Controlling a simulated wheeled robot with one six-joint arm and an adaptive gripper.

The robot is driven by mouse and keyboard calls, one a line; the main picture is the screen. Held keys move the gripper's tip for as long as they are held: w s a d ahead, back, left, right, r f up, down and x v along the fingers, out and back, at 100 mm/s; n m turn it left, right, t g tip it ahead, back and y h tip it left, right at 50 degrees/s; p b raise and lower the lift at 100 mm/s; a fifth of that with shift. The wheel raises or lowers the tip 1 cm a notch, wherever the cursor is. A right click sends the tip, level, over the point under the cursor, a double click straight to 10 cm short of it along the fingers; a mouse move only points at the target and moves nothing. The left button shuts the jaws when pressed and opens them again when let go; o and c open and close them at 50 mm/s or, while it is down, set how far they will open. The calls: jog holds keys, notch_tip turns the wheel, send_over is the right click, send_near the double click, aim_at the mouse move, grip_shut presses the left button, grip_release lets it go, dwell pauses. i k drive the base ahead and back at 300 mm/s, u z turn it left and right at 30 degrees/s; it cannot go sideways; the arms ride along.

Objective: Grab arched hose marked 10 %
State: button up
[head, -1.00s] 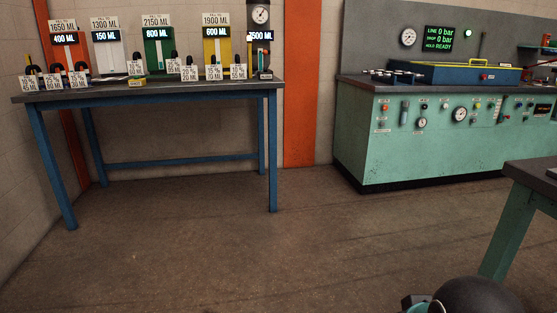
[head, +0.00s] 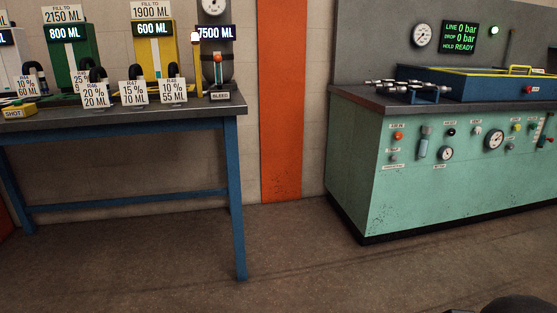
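Black arched hoses stand behind white cards along the front of the blue-legged table. One arched hose (head: 175,71) is behind the rightmost card (head: 173,91), which reads 10 % and 55 ML. Another arched hose (head: 37,68) is behind a card (head: 25,86) that reads 10 % and 60 ML at the left. The cards hide the lower parts of the hoses.
The table (head: 130,120) also bears an 800 ML green unit (head: 82,70), a 600 ML yellow unit (head: 172,65) and a dark 7500 ML cylinder (head: 215,72). A green test bench (head: 430,190) stands at the right. The floor (head: 300,255) between them is clear.

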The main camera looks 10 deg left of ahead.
aim_at(27, 85)
jog(key=u, duration=0.35)
jog(key=i, duration=1.45)
jog(key=u, duration=1.8)
jog(key=i, duration=0.9)
jog(key=u, duration=0.85)
